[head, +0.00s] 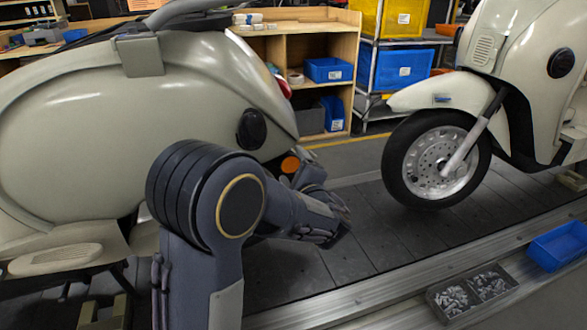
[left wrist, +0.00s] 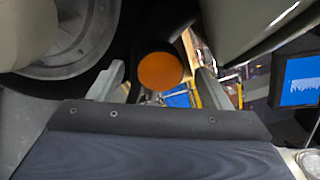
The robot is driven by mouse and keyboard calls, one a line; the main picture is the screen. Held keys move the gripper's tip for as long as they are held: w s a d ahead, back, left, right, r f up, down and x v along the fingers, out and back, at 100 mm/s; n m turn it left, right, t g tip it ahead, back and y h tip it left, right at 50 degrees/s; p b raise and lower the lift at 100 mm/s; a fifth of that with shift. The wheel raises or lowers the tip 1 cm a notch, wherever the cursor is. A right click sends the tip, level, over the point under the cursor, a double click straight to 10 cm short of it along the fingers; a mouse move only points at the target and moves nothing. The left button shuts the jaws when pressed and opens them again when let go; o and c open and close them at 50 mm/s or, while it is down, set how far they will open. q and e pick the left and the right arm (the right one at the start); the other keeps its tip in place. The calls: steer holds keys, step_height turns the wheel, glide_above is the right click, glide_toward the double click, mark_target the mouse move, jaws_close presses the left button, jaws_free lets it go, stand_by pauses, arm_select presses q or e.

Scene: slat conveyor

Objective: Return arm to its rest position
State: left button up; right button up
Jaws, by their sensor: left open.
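My left arm comes up from the lower left in the head view and bends right, in front of the cream scooter (head: 120,100). Its gripper (head: 308,175) is small and partly hidden by the arm, close to the scooter's rear end. An orange round reflector (head: 290,164) shows just left of it. In the left wrist view my left gripper (left wrist: 162,88) has its two fingers apart, with nothing held. The orange reflector (left wrist: 160,70) appears between the fingers; whether anything touches it I cannot tell. My right gripper is not in view.
A second cream scooter (head: 520,60) stands right, its front wheel (head: 437,160) on the dark slat conveyor (head: 385,235). A grey bin of small parts (head: 472,291) and a blue bin (head: 560,245) sit by the metal rail. Wooden shelves (head: 325,30) stand behind. Slats between the scooters are clear.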

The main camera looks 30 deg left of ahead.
arm_select(q)
steer(key=v, duration=0.8)
steer(key=s+a+f+n+g+h, duration=0.2)
steer(key=s+a+f+n+g, duration=0.2)
steer(key=s+a+g, duration=0.25)
steer(key=s+d+f+n+g+h, duration=0.25)
steer(key=s+f+h, duration=0.2)
steer(key=s, duration=0.35)
steer(key=s+d+f+n+g+h, duration=0.1)
steer(key=s+d+f+n+h, duration=0.25)
steer(key=s, duration=0.55)
steer(key=s+d+r+n+t+h, duration=0.3)
steer(key=d+r+n+t+h, duration=0.15)
steer(key=d+h, duration=0.3)
step_height(320, 180, up, 25)
steer(key=p, duration=2.5)
steer(key=shift+d+p, duration=0.4)
steer(key=shift+d, duration=0.05)
steer(key=shift+w+f+n+g, duration=0.1)
steer(key=shift+n+g, duration=0.15)
